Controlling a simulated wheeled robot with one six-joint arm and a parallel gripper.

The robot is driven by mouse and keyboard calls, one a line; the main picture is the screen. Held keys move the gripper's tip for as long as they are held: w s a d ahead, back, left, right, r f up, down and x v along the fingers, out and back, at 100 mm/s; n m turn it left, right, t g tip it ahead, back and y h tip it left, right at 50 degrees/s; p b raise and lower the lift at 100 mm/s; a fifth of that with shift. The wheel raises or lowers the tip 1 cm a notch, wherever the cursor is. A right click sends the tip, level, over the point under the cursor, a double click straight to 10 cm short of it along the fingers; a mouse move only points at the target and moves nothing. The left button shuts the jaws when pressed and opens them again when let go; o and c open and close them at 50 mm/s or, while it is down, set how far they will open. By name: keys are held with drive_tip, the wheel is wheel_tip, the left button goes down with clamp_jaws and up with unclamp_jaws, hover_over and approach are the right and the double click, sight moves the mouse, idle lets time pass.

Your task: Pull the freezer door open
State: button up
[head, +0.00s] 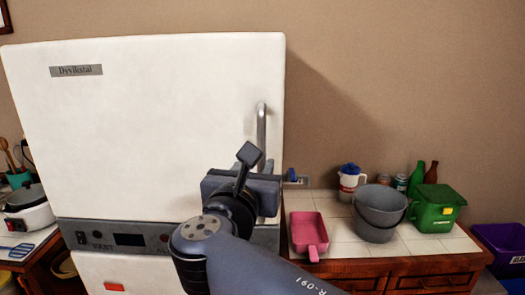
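The freezer door (140,140) is a large white panel with a small name plate at its upper left, and it looks closed. Its upright metal handle (262,130) is near the door's right edge. My gripper (247,160) is dark grey and appears in front of the handle's lower part, hiding some of it. One finger shows clearly, just left of the handle. The other finger is not clear, so I cannot tell whether the gripper touches or surrounds the handle, or how far it is open.
A grey control panel (85,236) runs below the door. A rice cooker (28,212) stands at left. Bare wall is right of the door.

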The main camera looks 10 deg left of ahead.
drive_tip(key=w+p, duration=0.1)
drive_tip(key=w, duration=0.4)
drive_tip(key=shift+w+a, duration=0.1)
drive_tip(key=shift+w, duration=0.3)
drive_tip(key=shift+c, duration=0.2)
clamp_jaws()
